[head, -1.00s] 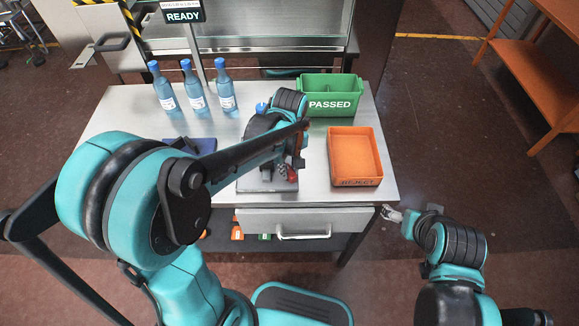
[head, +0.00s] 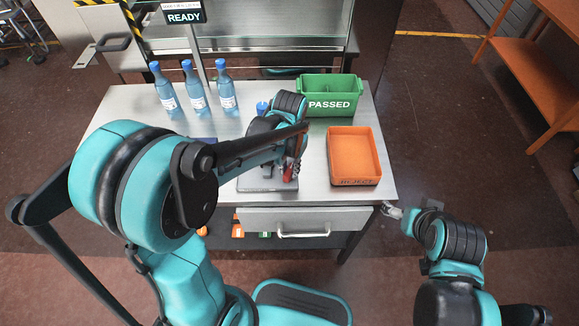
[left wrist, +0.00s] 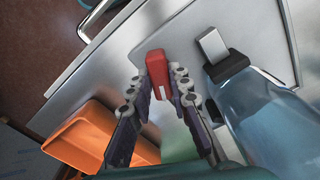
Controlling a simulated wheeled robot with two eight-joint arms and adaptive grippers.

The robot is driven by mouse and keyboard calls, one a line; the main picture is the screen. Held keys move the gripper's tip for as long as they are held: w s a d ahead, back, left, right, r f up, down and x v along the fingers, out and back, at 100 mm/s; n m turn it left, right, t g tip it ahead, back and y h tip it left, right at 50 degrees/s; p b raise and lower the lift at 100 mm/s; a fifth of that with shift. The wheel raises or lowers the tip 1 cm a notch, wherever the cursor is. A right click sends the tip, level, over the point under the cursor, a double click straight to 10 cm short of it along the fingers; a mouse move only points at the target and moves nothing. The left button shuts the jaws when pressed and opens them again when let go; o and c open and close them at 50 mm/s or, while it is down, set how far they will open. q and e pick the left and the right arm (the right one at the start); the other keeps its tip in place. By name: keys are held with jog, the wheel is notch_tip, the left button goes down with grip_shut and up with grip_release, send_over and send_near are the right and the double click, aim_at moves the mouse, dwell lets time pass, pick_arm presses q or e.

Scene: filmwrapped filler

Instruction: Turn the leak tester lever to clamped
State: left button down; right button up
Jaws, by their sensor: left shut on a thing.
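The leak tester lever has a red handle (left wrist: 157,70). In the left wrist view it sits between the fingertips of my left gripper (left wrist: 160,84), which is shut on it. In the head view the red handle (head: 288,173) shows just below my left gripper (head: 293,163), partly hidden by it. The tester's grey base (head: 258,184) lies on the bench, mostly covered by my left arm. A blue bottle (left wrist: 262,115) is at the tester, beside the gripper. My right gripper (head: 392,211) is off the bench's front right corner; its finger opening is too small to judge.
Several blue-capped bottles (head: 195,90) stand at the back left. A green PASSED bin (head: 330,105) and an orange REJECT tray (head: 355,181) stand on the right of the steel bench (head: 388,189). A READY sign (head: 184,17) is above. A drawer handle (head: 303,235) juts out in front.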

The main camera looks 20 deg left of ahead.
aim_at(289, 170)
pick_arm(q)
jog(key=shift+m, duration=1.9)
jog(key=c, duration=1.4)
grip_release()
jog(key=shift+r, duration=0.1)
notch_tip(289, 170, up, 12)
